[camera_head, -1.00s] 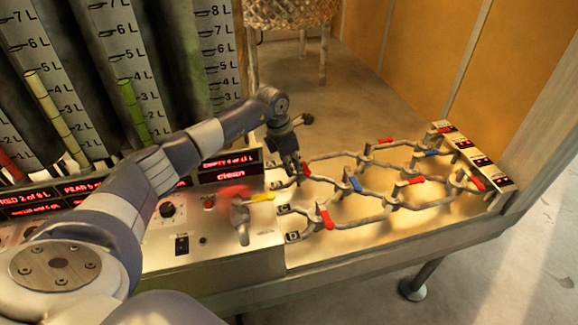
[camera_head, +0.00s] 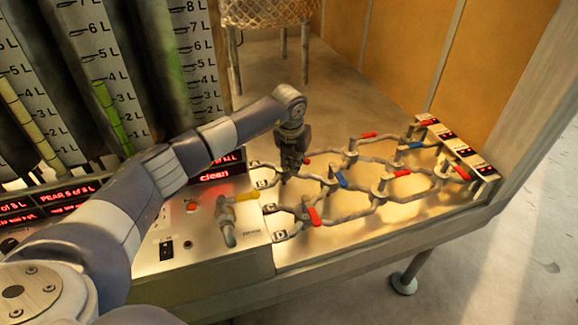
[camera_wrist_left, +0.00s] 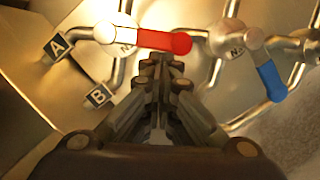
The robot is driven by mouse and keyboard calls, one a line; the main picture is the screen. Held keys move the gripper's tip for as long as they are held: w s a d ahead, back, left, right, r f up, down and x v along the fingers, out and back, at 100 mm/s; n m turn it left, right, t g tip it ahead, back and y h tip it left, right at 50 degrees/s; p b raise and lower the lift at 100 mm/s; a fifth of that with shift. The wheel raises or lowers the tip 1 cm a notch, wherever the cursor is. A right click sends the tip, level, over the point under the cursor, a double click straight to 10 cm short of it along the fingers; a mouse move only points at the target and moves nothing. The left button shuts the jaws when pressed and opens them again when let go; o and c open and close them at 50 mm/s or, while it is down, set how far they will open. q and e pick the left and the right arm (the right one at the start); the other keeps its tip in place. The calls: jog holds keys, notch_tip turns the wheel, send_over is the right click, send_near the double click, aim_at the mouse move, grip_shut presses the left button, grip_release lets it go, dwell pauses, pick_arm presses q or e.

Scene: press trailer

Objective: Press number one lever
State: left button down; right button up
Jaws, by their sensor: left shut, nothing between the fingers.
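My left gripper (camera_head: 287,177) is shut and empty, pointing down over the near-left end of the pipe network. In the left wrist view its fingertips (camera_wrist_left: 158,62) lie just below the red lever (camera_wrist_left: 155,40) in the picture; I cannot tell whether they touch. This lever crosses a round valve whose "N" label is partly covered, beside pipe ends marked A and B. It also shows in the head view as a red handle (camera_head: 306,161) right of the gripper. A blue lever (camera_wrist_left: 270,80) sits on the neighbouring valve. My right gripper is not in view.
More red (camera_head: 313,216) and blue (camera_head: 341,180) levers stand on the pipes around the gripper. A yellow-handled tap (camera_head: 245,197) is on the control panel to the left. Numbered measuring tubes (camera_head: 110,90) stand behind it. A wicker basket (camera_head: 268,12) is at the back.

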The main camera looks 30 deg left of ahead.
aim_at(306, 159)
pick_arm(q)
jog(key=w+n+b, duration=0.1)
jog(key=w+n, duration=0.1)
jog(key=n, duration=0.1)
jog(key=w+d+n+y+b, duration=0.1)
jog(key=n+b, duration=0.1)
jog(key=n, duration=0.1)
jog(key=shift+w+d+g, duration=0.1)
jog(key=shift+w+g, duration=0.2)
jog(key=shift+w, duration=0.1)
jog(key=shift+w+n+y+b, duration=0.3)
jog(key=shift+w+n+b, duration=0.05)
jog(key=shift+n, duration=0.25)
jog(key=shift+w, duration=0.45)
